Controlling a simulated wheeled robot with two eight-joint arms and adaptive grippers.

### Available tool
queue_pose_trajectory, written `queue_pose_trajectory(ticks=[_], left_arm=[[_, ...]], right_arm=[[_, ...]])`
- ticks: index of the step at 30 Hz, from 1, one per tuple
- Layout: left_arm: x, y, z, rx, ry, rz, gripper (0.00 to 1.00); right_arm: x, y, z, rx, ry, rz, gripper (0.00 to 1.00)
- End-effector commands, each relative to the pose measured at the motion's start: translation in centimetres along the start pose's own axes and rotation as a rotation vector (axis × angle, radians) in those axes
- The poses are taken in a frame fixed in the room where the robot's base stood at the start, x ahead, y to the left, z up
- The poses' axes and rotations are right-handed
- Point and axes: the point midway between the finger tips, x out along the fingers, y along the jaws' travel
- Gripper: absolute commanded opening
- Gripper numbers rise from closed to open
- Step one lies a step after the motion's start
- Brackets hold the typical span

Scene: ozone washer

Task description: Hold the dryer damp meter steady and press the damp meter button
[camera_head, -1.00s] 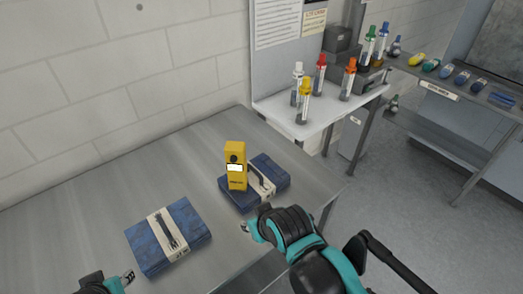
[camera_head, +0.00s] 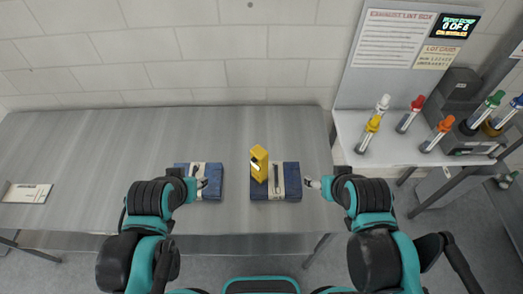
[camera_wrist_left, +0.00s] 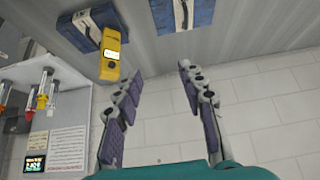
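The yellow damp meter (camera_head: 259,163) stands upright at the left side of the right blue pack (camera_head: 288,181), on the metal table. It has a small lit display on its front. It also shows in the left wrist view (camera_wrist_left: 112,57); its button is too small to make out for certain. My left gripper (camera_head: 203,184) is over the left blue pack (camera_head: 209,170), left of the meter. The left wrist view shows its two fingers (camera_wrist_left: 158,103) wide apart with nothing between them. My right gripper (camera_head: 314,183) is just right of the right pack, apart from the meter; its fingers are too small to read.
The metal table (camera_head: 110,140) is mostly clear, with a white card (camera_head: 27,194) at its far left. A white shelf (camera_head: 365,152) at the right bears several capped tubes. A lit sign (camera_head: 454,27) tops the notice board (camera_head: 396,43). A block wall stands behind.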

Motion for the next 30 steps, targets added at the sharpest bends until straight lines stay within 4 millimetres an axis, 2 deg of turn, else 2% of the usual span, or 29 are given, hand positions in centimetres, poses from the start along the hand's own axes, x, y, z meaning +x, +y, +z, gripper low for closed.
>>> queue_pose_trajectory(ticks=[1, 3, 11, 12, 16, 17, 20, 23, 30], left_arm=[[-1.7, 0.0, -1.2, 0.000, 0.000, 0.000, 0.40], [-2.2, 0.0, -1.6, 0.000, 0.000, 0.000, 0.40], [-2.0, 0.0, -1.4, 0.000, 0.000, 0.000, 0.40], [-2.0, 0.0, -1.4, 0.000, 0.000, 0.000, 0.43], [-1.6, 0.1, -1.3, -0.022, -0.009, 0.007, 0.77], [-1.4, 0.2, -1.3, -0.038, -0.015, 0.013, 0.81], [0.0, 0.8, -1.2, -0.129, -0.050, 0.044, 0.81], [2.2, 1.8, -1.3, -0.275, -0.110, 0.093, 0.81], [8.8, 4.9, -1.9, -0.694, -0.315, 0.235, 0.81]], right_arm=[[-1.7, 0.0, -1.2, 0.000, 0.000, 0.000, 0.72], [-2.2, 0.0, -1.6, 0.000, 0.000, 0.000, 0.72], [-2.0, 0.0, -1.4, 0.000, 0.000, 0.000, 0.72], [-2.0, 0.0, -1.4, 0.000, 0.000, 0.000, 0.72], [-1.7, 0.0, -1.2, 0.000, 0.000, 0.000, 0.72], [-1.5, 0.0, -1.0, 0.000, 0.000, 0.000, 0.72], [-0.4, 0.0, -0.3, 0.000, 0.000, 0.000, 0.72], [1.2, 0.0, 0.9, 0.000, 0.000, 0.000, 0.72], [5.4, 0.0, 3.9, 0.000, 0.000, 0.000, 0.72]])
